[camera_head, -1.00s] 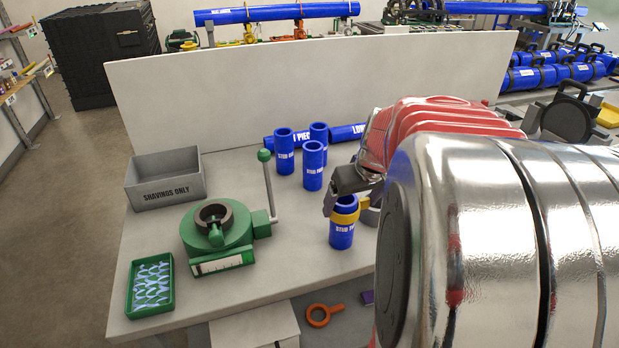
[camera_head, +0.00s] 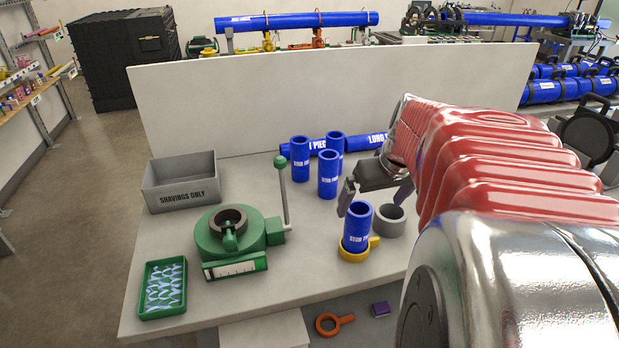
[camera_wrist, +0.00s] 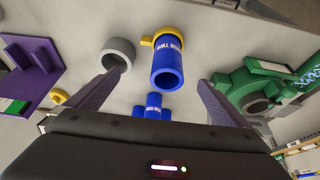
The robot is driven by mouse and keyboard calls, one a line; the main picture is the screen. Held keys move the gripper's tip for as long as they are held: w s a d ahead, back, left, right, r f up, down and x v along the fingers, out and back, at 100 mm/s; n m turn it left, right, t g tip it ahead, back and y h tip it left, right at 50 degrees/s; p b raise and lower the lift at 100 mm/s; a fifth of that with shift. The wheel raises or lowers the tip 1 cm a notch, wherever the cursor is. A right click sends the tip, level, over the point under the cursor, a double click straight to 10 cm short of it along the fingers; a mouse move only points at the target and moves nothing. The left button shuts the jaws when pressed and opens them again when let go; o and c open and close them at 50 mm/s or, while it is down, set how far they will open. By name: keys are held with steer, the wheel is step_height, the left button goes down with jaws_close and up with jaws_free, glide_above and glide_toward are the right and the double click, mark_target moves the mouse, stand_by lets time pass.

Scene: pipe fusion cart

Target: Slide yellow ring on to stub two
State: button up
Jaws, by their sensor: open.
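The yellow ring (camera_head: 353,254) sits around the base of the front blue stub (camera_head: 357,226), down at bench level, with its short handle pointing right. The stub stands upright; its white label starts with "STUB", and the rest is hard to read. In the wrist view the ring (camera_wrist: 176,34) also shows at the base of the stub (camera_wrist: 167,65). My gripper (camera_head: 376,196) is open and empty, above and behind the stub in the head view. In the wrist view the fingers of my gripper (camera_wrist: 162,80) are apart on either side of the stub, touching nothing visible.
A grey collar (camera_head: 390,219) stands close right of the stub. Several blue stubs (camera_head: 327,175) stand behind, before long blue pipes (camera_head: 368,141). A green fixture (camera_head: 226,235) with an upright lever, a shavings bin (camera_head: 180,182) and a green tray (camera_head: 162,288) are left.

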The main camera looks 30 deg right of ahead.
steer(key=v, duration=0.8)
stand_by(0.6)
steer(key=w+a+r+t, duration=0.1)
steer(key=w+a, duration=0.2)
steer(key=w, duration=0.1)
steer(key=s+a+f+n, duration=0.1)
steer(key=s+a+f, duration=0.1)
steer(key=a, duration=0.6)
steer(key=s+a+f+n, duration=0.1)
steer(key=s+a+f, duration=0.2)
steer(key=a, duration=0.4)
steer(key=s+a+f+n+y, duration=0.1)
steer(key=s+a+f, duration=0.2)
steer(key=a, duration=0.5)
steer(key=shift+a+f, duration=0.35)
steer(key=shift+f, duration=0.25)
steer(key=shift+c, duration=0.5)
